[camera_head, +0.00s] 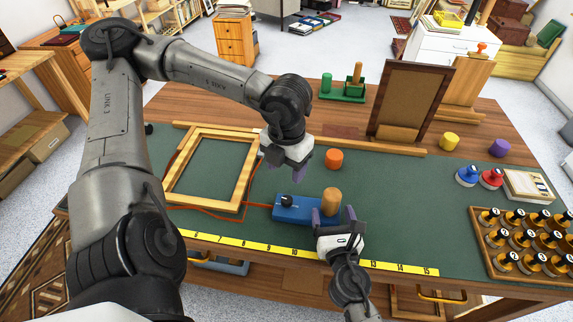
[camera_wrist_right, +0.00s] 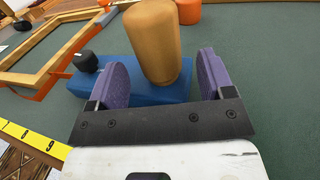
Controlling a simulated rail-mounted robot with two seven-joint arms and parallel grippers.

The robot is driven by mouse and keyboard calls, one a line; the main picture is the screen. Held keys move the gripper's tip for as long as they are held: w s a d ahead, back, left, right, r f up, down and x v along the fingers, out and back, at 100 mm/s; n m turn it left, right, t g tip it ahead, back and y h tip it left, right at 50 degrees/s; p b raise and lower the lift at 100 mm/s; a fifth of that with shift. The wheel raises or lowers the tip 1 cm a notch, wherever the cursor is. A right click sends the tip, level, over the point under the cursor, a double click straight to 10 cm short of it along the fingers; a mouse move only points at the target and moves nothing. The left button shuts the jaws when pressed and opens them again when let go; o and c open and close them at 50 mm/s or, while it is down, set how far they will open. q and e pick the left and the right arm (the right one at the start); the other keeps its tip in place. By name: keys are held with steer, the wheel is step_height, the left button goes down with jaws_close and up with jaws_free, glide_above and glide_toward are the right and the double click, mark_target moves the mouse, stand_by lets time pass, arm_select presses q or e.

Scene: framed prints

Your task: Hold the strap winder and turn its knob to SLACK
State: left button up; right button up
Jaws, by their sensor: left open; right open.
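The strap winder is a blue block (camera_head: 293,209) on the green mat near the front edge, with a black knob (camera_head: 287,201) at its left end and an upright wooden handle (camera_head: 331,201) at its right end. An orange strap (camera_head: 228,217) runs from its left side toward the frame. My right gripper (camera_head: 328,218) is open, its purple fingers on either side of the handle. In the right wrist view the handle (camera_wrist_right: 152,42) stands between the fingers, with the knob (camera_wrist_right: 85,62) beyond the left one. My left gripper (camera_head: 288,166) is open and empty, above and behind the winder.
A wooden frame (camera_head: 248,170) lies on the mat at left. A yellow ruler (camera_head: 386,266) runs along the front edge. An orange cylinder (camera_head: 333,158) stands behind the winder.

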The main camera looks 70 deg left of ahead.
steer(key=v, duration=0.9)
steer(key=shift+d, duration=0.25)
